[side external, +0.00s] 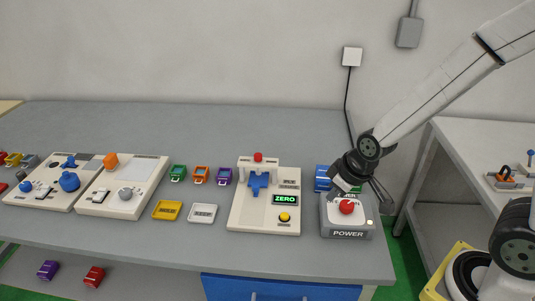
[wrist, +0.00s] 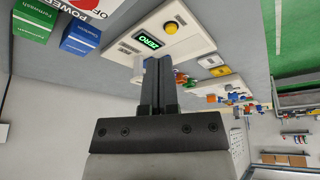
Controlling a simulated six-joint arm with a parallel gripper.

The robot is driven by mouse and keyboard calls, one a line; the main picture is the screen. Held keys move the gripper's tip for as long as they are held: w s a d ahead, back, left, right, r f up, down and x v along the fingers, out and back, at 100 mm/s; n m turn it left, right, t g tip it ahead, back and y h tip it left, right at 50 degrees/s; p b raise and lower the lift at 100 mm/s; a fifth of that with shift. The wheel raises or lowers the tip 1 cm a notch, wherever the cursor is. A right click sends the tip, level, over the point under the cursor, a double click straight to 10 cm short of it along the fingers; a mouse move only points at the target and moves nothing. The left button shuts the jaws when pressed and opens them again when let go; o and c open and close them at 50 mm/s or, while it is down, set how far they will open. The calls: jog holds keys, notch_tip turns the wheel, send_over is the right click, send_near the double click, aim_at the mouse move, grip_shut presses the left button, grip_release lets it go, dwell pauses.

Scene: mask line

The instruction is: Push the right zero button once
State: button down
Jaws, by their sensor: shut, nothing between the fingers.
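The yellow button (side external: 285,216) sits at the front right of a white panel (side external: 250,222), just below a green lit ZERO display (side external: 285,199). The yellow button (wrist: 170,27) and the display (wrist: 150,42) also show near the top of the wrist view. My gripper (side external: 333,193) is to the right of that panel, over or just behind the grey POWER box. In the wrist view my gripper's fingers (wrist: 158,62) are together and empty, pointing toward the panel. The fingertips appear apart from the button.
The POWER box (side external: 348,234) with a red button (side external: 347,207) stands right of the panel, with a blue box (side external: 322,179) behind it. A blue fixture (side external: 258,183) rises on the panel. Yellow (side external: 167,210) and white (side external: 203,213) trays lie to its left.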

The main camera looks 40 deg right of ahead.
aim_at(287, 216)
jog(key=w+a+f+n+t, duration=0.1)
jog(key=w+n+t, duration=0.1)
jog(key=w, duration=0.3)
jog(key=w+a+f+n+t+h, duration=0.1)
jog(key=w+a+n+t, duration=0.1)
jog(key=w+n, duration=0.2)
jog(key=shift+w+f+t, duration=0.3)
jog(key=shift+w+t, duration=0.1)
jog(key=shift+w, duration=0.75)
jog(key=shift+f, duration=0.2)
jog(key=shift+f, duration=4.25)
jog(key=shift+f, duration=0.4)
